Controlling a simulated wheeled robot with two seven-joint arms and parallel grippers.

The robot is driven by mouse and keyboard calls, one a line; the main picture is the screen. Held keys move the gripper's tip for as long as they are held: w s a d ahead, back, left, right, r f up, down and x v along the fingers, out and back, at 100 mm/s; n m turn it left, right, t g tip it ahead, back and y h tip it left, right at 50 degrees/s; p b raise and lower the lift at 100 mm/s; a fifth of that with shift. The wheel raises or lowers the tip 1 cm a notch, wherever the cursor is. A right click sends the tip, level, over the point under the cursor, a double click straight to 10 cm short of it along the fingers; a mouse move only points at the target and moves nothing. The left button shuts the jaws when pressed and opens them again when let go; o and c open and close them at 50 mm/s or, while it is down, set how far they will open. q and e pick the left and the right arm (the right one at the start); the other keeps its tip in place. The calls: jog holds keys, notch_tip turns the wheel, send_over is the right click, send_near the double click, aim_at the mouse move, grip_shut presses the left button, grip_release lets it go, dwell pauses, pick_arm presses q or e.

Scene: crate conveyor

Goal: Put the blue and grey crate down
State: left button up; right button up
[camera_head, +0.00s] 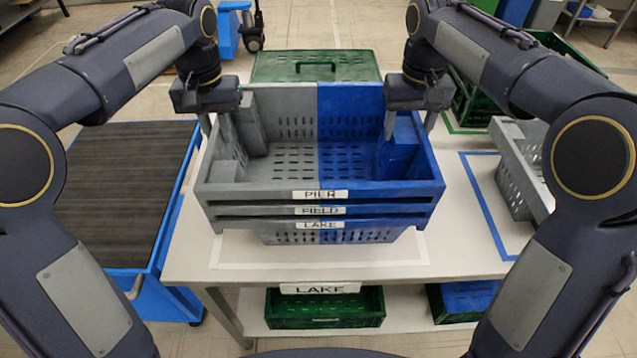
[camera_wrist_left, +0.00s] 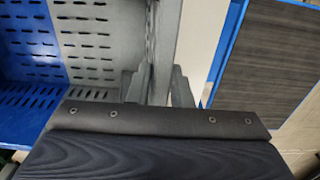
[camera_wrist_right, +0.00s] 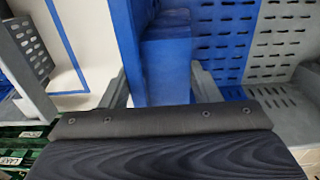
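The blue and grey crate (camera_head: 318,185), labelled PIER, has a grey left half and a blue right half. It sits level on top of a nested stack in the head view, with rims labelled FIELD (camera_head: 320,211) and LAKE (camera_head: 320,226) just below it. My left gripper (camera_head: 215,125) straddles the grey side wall, which shows between its fingers in the left wrist view (camera_wrist_left: 158,88); whether it presses on the wall is unclear. My right gripper (camera_head: 410,122) straddles the blue side wall with its fingers wide apart, as in the right wrist view (camera_wrist_right: 160,88).
The stack stands on a white table (camera_head: 460,248) inside a white outline. A green crate (camera_head: 315,66) lies behind it. A grey crate (camera_head: 517,180) stands to the right by a blue outline. A blue cart (camera_head: 130,190) with a dark top stands left. A lower shelf holds a green crate (camera_head: 325,308).

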pick_arm(q)
jog(key=o, duration=0.5)
jog(key=shift+r, duration=0.1)
jog(key=shift+c, duration=0.2)
pick_arm(e)
jog(key=o, duration=0.5)
jog(key=shift+r, duration=0.1)
jog(key=shift+c, duration=0.2)
pick_arm(q)
notch_tip(320, 180, up, 12)
pick_arm(e)
notch_tip(320, 180, up, 12)
